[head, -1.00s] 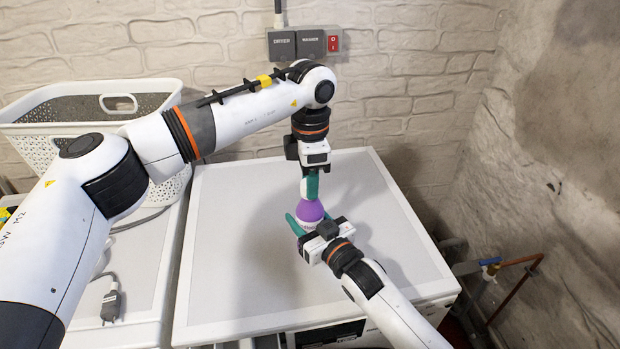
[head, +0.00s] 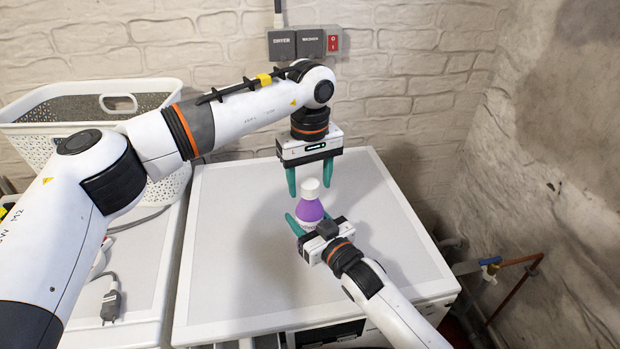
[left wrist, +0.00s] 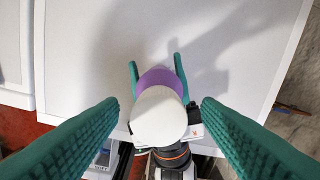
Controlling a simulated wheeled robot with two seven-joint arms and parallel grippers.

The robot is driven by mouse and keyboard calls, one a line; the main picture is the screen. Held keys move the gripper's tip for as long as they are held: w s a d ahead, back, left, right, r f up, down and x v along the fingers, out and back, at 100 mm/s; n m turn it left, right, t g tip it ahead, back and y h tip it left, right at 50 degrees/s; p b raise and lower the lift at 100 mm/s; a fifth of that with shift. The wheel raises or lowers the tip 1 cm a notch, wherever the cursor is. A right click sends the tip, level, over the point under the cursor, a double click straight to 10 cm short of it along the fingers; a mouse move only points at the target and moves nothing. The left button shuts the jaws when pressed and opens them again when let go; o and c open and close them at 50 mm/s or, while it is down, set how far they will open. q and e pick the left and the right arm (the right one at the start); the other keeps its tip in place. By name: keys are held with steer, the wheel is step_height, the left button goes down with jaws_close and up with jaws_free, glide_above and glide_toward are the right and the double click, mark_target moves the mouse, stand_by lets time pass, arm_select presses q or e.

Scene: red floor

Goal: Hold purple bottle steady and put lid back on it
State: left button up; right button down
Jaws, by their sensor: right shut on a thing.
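The purple bottle (head: 310,211) stands upright on the white machine top, with the white lid (head: 311,187) seated on its neck. In the left wrist view the lid (left wrist: 158,116) covers much of the bottle (left wrist: 161,78). My right gripper (head: 308,222) is shut on the bottle low on its body, one green finger showing at its left. My left gripper (head: 309,192) is open and empty above the bottle, its green fingers apart on either side of the lid and not touching it. Whether the lid is fully tight cannot be seen.
The white machine top (head: 240,260) around the bottle is clear. A white laundry basket (head: 60,125) stands at the back left. A plug with cable (head: 111,300) lies on the left machine. Switch boxes (head: 297,44) are on the brick wall behind.

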arm_select(q)
step_height(320, 180, up, 12)
stand_by(0.7)
arm_select(e)
steer(key=c, duration=0.5)
jaws_free()
steer(key=shift+s, duration=0.1)
arm_select(q)
steer(key=shift+f+b, duration=0.5)
arm_select(e)
steer(key=v, duration=1.2)
